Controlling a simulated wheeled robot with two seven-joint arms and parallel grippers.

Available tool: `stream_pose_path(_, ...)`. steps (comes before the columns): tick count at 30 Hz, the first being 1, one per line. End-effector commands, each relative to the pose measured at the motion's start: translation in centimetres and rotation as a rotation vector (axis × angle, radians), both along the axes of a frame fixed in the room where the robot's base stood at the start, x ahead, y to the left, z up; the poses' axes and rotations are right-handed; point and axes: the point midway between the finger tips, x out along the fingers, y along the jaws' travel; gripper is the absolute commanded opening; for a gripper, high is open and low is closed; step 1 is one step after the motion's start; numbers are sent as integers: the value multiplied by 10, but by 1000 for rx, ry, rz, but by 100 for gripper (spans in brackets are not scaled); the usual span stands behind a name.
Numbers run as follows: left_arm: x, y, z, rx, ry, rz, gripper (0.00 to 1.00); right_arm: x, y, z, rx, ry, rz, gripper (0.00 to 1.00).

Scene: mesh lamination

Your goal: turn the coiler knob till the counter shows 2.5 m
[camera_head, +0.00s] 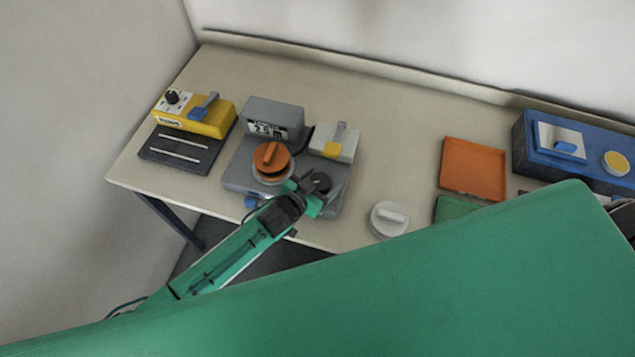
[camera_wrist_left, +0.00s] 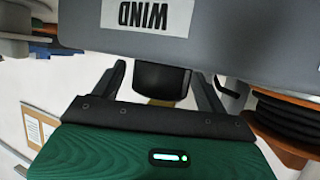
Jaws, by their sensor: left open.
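The grey coiler (camera_head: 233,178) stands on the left half of the table. Its counter (camera_head: 268,128) seems to read 2.5 m, in small digits. The dark coiler knob (camera_head: 320,181) is at the coiler's front right. My left gripper (camera_head: 304,194) is at this knob, open. In the left wrist view the black knob (camera_wrist_left: 160,82) sits between the two spread fingers, with gaps at both sides, below a WIND label (camera_wrist_left: 147,15). An orange-topped spool (camera_head: 270,156) sits on the coiler, left of the knob. My right gripper is not in view.
A yellow device (camera_head: 215,122) with a dark plate (camera_head: 172,160) stands left of the coiler. A white round lidded item (camera_head: 389,219), an orange tray (camera_head: 474,168) and a blue machine (camera_head: 575,165) lie to the right. The table's back middle is clear.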

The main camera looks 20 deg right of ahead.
Motion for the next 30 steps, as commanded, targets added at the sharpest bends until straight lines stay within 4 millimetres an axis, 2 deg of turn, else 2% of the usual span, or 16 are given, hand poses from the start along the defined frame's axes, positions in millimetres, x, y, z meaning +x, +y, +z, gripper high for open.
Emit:
stream_pose_path(8,-12,17,6,1,-1,0,75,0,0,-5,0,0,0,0)
stream_pose_path(22,-57,79,37,1,-1,0,75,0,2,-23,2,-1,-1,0)
stream_pose_path(30,-73,100,50,1,1,-1,75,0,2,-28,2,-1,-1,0)
